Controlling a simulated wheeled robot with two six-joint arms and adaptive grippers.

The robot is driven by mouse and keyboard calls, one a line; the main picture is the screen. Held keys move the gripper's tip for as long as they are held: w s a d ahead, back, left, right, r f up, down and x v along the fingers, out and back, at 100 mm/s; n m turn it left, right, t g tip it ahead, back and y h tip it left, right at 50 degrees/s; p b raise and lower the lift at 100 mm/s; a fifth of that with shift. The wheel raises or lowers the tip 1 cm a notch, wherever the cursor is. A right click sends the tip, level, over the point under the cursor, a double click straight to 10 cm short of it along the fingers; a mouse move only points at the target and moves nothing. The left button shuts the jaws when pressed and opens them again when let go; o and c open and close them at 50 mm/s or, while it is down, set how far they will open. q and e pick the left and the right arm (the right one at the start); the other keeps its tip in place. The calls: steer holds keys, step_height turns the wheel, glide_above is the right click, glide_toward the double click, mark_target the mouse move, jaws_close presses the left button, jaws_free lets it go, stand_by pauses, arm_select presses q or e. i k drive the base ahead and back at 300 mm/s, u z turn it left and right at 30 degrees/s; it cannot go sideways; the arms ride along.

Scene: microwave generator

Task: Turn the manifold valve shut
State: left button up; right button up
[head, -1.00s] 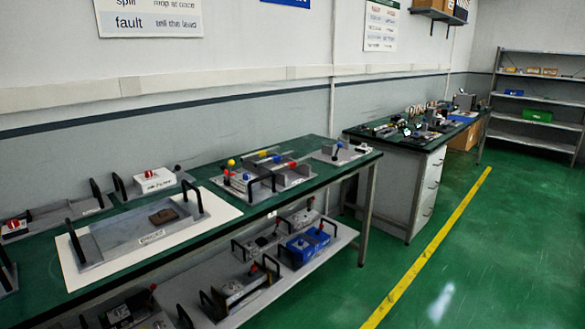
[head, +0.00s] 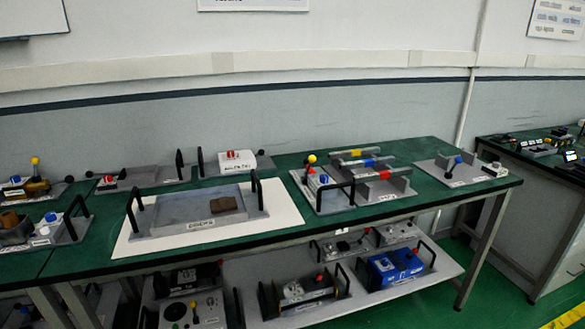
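No part marked for sure as the manifold valve can be told at this size. A grey plate unit (head: 330,203) at the middle right of the green bench has yellow, blue and red banded bars (head: 362,163), a yellow ball knob (head: 312,158), a red knob (head: 311,171), a blue knob (head: 324,179) and a black handle. To its right, a grey plate (head: 450,179) carries a black-knobbed lever (head: 455,166), tilted. Labels are too small to read. Neither gripper is in view.
A grey tray (head: 170,232) with a brown block (head: 224,205) sits on a white board (head: 290,215). A white box with a red knob (head: 238,161) stands behind it. More units, including a blue one (head: 396,266), fill the lower shelf (head: 440,268). A second bench (head: 540,175) stands right.

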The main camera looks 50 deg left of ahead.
mark_target(324, 178)
steer(key=u, duration=0.65)
steer(key=i, duration=0.65)
steer(key=u, duration=0.65)
